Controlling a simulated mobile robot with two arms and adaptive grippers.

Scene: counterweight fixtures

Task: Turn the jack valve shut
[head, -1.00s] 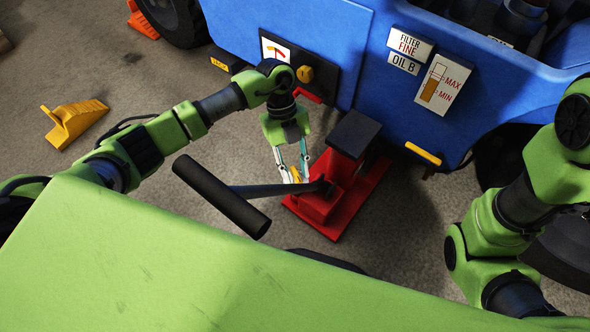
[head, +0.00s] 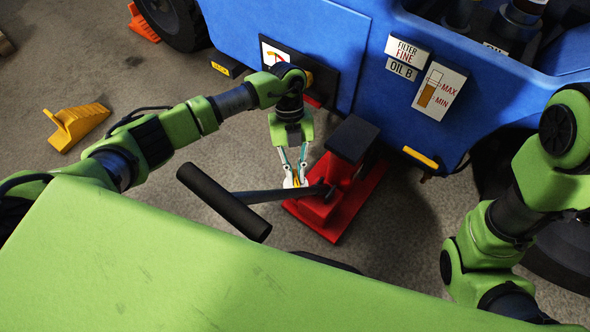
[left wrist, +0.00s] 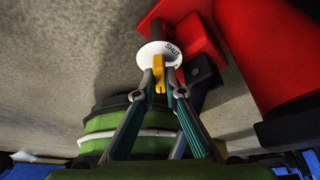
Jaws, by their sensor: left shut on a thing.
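The red jack (head: 335,205) stands on the floor beside the blue vehicle, with a black pad on top and a long black-gripped handle (head: 222,202) reaching left. Its valve has a white disc (left wrist: 157,49) printed "SHUT" toward its right side in the left wrist view. A yellow valve lever (left wrist: 158,70) stands at the disc's near side. My left gripper (head: 294,178) is at the jack's left side; its fingertips (left wrist: 159,88) are shut on the yellow lever. In the head view the fingers largely hide the valve. My right gripper is out of view; only its arm shows.
The blue vehicle (head: 285,35) carries a gauge panel, labels and a yellow handle (head: 421,157) close to the jack. A yellow wheel chock (head: 75,124) and an orange chock (head: 143,24) lie on the floor at left.

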